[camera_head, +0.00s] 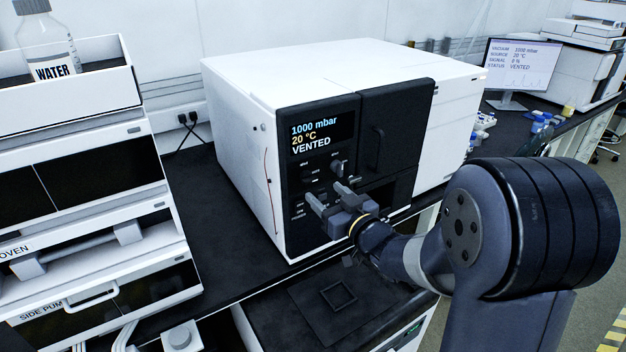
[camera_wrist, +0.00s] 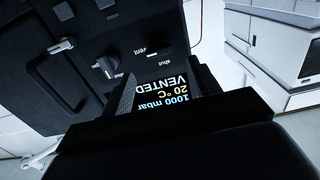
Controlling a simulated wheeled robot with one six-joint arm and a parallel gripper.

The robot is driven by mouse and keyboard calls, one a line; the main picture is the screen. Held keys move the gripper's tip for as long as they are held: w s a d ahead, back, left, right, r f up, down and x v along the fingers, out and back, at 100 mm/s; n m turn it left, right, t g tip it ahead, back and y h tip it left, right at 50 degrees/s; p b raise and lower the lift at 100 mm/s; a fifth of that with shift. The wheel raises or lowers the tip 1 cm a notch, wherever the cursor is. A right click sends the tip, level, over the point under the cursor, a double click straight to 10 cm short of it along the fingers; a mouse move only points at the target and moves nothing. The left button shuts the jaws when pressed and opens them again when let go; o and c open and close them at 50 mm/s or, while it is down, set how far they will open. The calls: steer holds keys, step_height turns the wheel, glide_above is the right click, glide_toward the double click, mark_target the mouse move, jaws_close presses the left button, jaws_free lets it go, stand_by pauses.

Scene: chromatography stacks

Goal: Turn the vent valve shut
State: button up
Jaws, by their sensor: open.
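In the head view the knob (camera_head: 337,166) is below the display, just above my gripper. The display (camera_head: 315,134) reads 1000 mbar, 20 °C, VENTED.
White stacked units (camera_head: 85,190) with a water bottle (camera_head: 45,45) on top are at the left. A monitor (camera_head: 519,66) at the back right also reads VENTED. A black door with a handle (camera_head: 378,146) is right of the display. Bare dark bench lies left of the instrument.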

mark_target(312, 180)
steer(key=p+x, duration=0.1)
steer(key=x, duration=0.5)
steer(key=shift+c, duration=0.2)
steer(key=c, duration=0.9)
